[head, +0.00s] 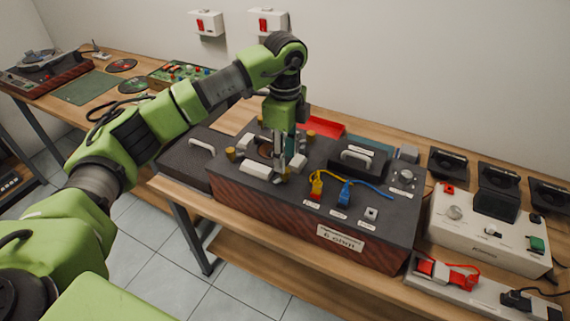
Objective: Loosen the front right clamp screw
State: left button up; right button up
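The dark box with a speckled reddish front (290,222) stands on the wooden bench, labelled on its front. On its top left is a round opening with a copper-brown part (264,150), ringed by pale blocks (254,169). Brass clamp screws show at front left (230,154), back left (260,120) and back right (311,136). My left gripper (286,169) points straight down at the front right corner of this ring. Its fingers cover the front right clamp screw, so contact and finger gap are unclear. My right gripper is out of view.
Red (316,186) and blue (345,193) plugs with cables stand on the box top right of my gripper. A handled dark block (357,161) sits behind them. A white device (485,229) and power strip (470,287) are at right.

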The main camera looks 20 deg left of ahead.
pick_arm(q)
notch_tip(320, 180, up, 8)
jog(key=shift+f, duration=0.1)
dwell(0.6)
